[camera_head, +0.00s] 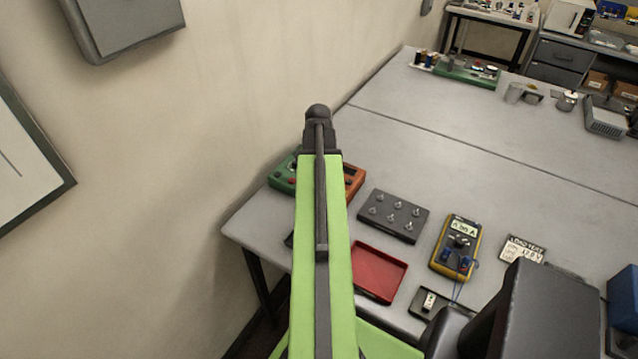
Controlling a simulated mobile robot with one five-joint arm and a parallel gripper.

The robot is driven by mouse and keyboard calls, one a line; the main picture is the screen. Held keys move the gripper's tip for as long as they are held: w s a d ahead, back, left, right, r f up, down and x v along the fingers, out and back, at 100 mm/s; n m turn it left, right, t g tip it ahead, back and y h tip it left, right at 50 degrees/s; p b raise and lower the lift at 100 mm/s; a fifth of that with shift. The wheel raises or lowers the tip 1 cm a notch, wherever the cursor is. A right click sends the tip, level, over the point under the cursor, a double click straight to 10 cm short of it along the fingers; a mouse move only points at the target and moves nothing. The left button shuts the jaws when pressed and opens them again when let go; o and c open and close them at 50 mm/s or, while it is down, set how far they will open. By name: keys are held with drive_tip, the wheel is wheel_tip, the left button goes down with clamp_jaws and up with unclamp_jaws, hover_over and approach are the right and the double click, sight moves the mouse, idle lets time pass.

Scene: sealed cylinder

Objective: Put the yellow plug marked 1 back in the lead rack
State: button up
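I cannot make out a yellow plug marked 1. A dark block (388,225) with several metal posts lies on the table right of my green arm (337,260); I cannot tell if it is the lead rack. A yellow multimeter (442,262) with blue plugs and a thin blue lead lies to its right. A small dark panel (419,307) with a white part is near the front edge. The fingers of my gripper do not show. My green arm hides part of the table's left end.
A red tray (379,272) lies near the front edge. Green (283,174) and orange (354,180) instruments stand partly behind my arm. A lettered card (522,249) is right of the multimeter. A large dark form (550,315) covers the lower right. The table's middle (450,165) is clear.

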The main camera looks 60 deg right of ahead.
clamp_jaws()
idle(1.0)
drive_tip(key=shift+r+p, duration=3.05)
